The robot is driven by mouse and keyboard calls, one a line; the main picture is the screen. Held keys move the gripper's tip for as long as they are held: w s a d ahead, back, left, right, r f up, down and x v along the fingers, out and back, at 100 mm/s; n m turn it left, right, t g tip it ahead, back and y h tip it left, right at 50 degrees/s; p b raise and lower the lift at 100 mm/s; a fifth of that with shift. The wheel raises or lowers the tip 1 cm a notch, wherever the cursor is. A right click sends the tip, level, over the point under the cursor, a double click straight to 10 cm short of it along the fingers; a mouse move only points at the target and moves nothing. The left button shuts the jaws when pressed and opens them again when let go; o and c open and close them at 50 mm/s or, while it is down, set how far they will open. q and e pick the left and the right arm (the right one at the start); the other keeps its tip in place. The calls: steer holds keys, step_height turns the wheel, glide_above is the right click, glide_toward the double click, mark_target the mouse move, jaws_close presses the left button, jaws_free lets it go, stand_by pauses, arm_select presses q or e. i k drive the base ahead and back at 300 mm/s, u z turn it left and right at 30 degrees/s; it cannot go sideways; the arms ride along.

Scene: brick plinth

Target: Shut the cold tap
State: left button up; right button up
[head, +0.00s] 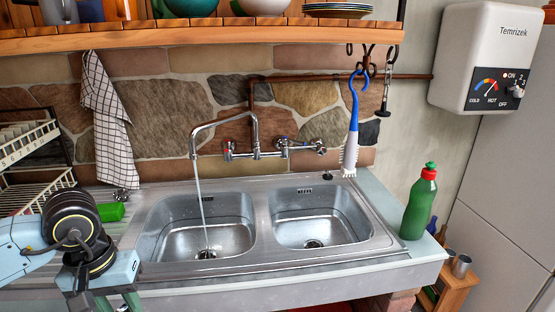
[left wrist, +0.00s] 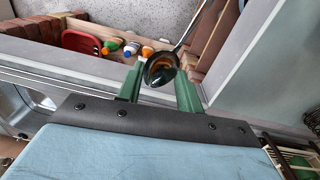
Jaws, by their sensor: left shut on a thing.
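The wall tap (head: 255,152) has a tall spout that bends over the left basin (head: 175,243). A thin stream of water (head: 201,205) runs from it into that basin. My left gripper (head: 118,302) is at the lower left, in front of the counter and away from the tap. In the left wrist view its green fingers are shut on a shiny metal ladle (left wrist: 160,70). My right gripper is not in view.
A green bottle with a red cap (head: 420,203) stands at the counter's right. A blue-handled brush (head: 351,125) hangs right of the tap. A checked towel (head: 107,120) and a dish rack (head: 28,145) are at the left. A wooden shelf (head: 200,40) overhangs the tap.

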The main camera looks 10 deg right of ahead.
mark_target(284, 140)
steer(key=u, duration=0.5)
steer(key=k, duration=0.1)
steer(key=z, duration=1.4)
steer(key=i, duration=0.5)
steer(key=u, duration=0.2)
